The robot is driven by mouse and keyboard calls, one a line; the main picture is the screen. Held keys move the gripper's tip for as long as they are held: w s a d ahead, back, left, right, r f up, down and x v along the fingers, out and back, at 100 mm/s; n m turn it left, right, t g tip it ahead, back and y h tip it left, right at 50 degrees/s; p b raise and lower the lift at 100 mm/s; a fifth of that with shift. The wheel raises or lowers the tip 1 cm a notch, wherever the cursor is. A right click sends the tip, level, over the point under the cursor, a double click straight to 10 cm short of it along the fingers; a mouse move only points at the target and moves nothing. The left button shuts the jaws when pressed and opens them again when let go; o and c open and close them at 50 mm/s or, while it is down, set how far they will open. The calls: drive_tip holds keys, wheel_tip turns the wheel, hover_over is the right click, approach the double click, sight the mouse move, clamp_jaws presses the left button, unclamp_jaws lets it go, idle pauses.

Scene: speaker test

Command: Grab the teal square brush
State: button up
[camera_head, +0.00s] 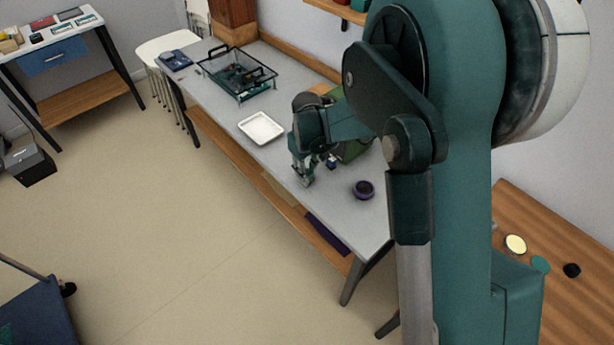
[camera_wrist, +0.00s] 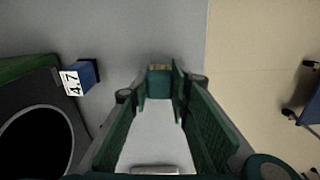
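The teal square brush (camera_wrist: 159,85) shows in the wrist view between the far ends of my two green fingers, with a pale tan strip along its far side. My gripper (camera_wrist: 161,88) has a finger close along each side of it. I cannot tell whether the fingers touch or press it. In the head view my gripper (camera_head: 304,178) points down at the front edge of the grey table (camera_head: 230,110). The brush cannot be made out there.
A blue block marked 4.7 (camera_wrist: 81,78) and a dark green-edged item with a round opening (camera_wrist: 35,140) lie left of my fingers. A dark purple round item (camera_head: 363,190) and a white tray (camera_head: 261,128) stand on the table.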

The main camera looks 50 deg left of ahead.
drive_tip(key=shift+r, duration=0.1)
drive_tip(key=shift+c, duration=0.5)
wheel_tip(320, 180, up, 10)
drive_tip(key=shift+f+p, duration=0.1)
drive_tip(key=shift+p, duration=0.9)
